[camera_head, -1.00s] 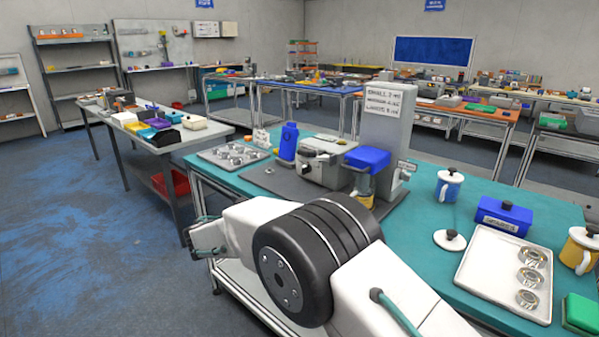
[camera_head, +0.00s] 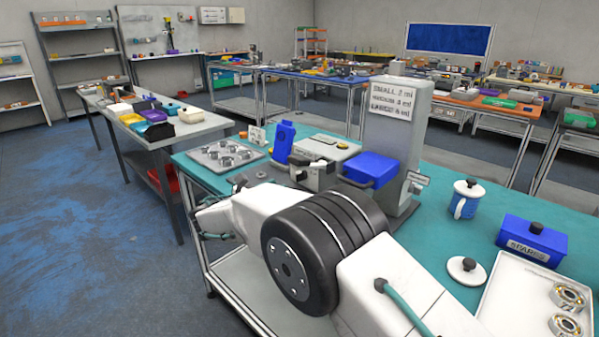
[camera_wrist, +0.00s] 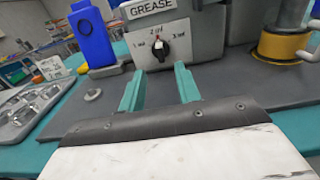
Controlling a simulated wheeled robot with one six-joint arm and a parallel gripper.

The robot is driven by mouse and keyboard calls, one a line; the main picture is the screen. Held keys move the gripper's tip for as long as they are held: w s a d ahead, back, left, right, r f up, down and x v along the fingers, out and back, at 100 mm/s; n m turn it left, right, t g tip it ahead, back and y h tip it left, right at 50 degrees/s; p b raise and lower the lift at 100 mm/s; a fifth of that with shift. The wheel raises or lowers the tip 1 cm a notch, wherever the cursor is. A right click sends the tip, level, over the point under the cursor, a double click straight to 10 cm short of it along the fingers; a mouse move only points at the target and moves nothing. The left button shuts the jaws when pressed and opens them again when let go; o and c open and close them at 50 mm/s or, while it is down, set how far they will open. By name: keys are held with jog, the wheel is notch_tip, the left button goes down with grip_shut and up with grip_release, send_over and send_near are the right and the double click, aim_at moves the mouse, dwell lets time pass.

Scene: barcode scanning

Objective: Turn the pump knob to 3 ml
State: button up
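The grease pump (camera_head: 325,149) is a grey box on a dark mat on the teal bench; my arm partly hides its front in the head view. In the wrist view its front panel (camera_wrist: 181,29) reads GREASE, with marks 1 ml at left, 2 ml at top and 3 ml at right. My gripper (camera_wrist: 158,70) has two teal fingers, open and empty, below and in front of the knob, with no contact visible. Its fingers are not clearly seen in the head view.
A yellow-based cylinder (camera_wrist: 281,47) is at right.

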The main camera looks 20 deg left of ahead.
aim_at(297, 176)
jog(key=shift+w+d, duration=0.1)
jog(key=shift+w, duration=0.4)
jog(key=x, duration=0.7)
jog(key=shift+w+d, duration=0.1)
jog(key=shift+w, duration=0.05)
grip_shut()
